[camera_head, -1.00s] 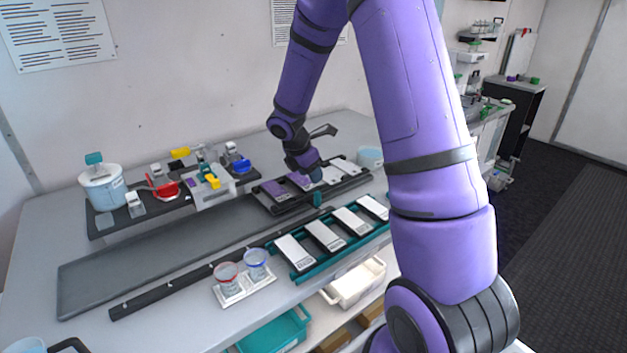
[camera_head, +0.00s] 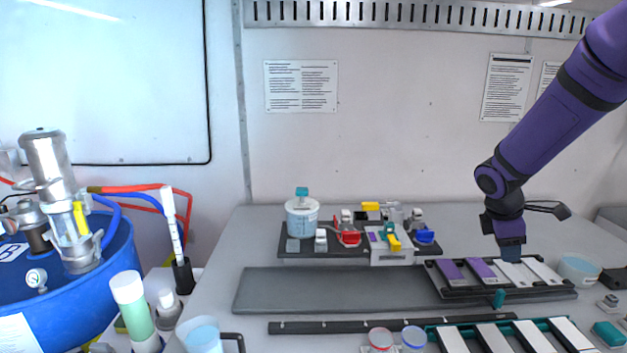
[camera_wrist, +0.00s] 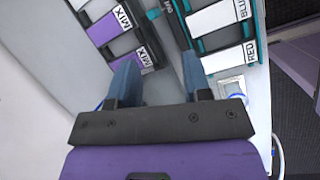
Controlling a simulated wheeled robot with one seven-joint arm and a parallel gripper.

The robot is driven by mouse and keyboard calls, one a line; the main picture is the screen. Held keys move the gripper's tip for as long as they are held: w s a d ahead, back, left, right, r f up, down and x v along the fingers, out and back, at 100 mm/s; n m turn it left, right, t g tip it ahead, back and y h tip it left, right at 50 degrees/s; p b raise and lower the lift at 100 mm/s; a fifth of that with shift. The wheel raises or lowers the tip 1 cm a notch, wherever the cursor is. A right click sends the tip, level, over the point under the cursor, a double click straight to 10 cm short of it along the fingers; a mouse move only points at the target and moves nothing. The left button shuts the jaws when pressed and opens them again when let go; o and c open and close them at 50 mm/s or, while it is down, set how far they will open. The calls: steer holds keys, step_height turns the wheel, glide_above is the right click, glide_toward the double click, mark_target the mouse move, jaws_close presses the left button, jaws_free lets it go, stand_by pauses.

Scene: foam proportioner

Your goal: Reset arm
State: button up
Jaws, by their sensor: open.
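My gripper (camera_head: 511,254) is at the end of the purple arm, pointing down over the black rack (camera_head: 462,292) at the right of the bench in the head view. In the wrist view my gripper (camera_wrist: 158,72) shows two blue fingers spread apart with nothing between them. The black rack holds purple cards (camera_head: 483,270) and white cards; the purple cards (camera_wrist: 104,31) read MIX in the wrist view. I cannot tell how far the fingertips are above the rack.
A teal rack (camera_head: 432,334) with white cards is at the front; its cards (camera_wrist: 228,61) read BLUE and RED in the wrist view. Two cups (camera_head: 412,338) stand beside it. A white tub (camera_head: 302,217) and colored valves stand behind. A blue drum (camera_head: 95,285) is left.

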steer(key=s+a+r+m+t+y, duration=0.1)
steer(key=s+a+r+m, duration=0.2)
steer(key=s+r, duration=0.25)
steer(key=s+a+r+m+t, duration=0.1)
steer(key=s+a+r+m, duration=0.25)
steer(key=s+r, duration=0.2)
steer(key=s+a+r+m+t+y, duration=0.1)
steer(key=s+a+r+m, duration=0.1)
steer(key=s, duration=0.5)
steer(key=s+a+r+m+t+y, duration=0.1)
steer(key=s+a+r+m+y, duration=0.1)
steer(key=s, duration=0.5)
steer(key=shift+s+a+r+m, duration=0.3)
steer(key=shift+a+r+m, duration=0.6)
steer(key=shift+m, duration=0.95)
steer(key=shift+a+f, duration=0.1)
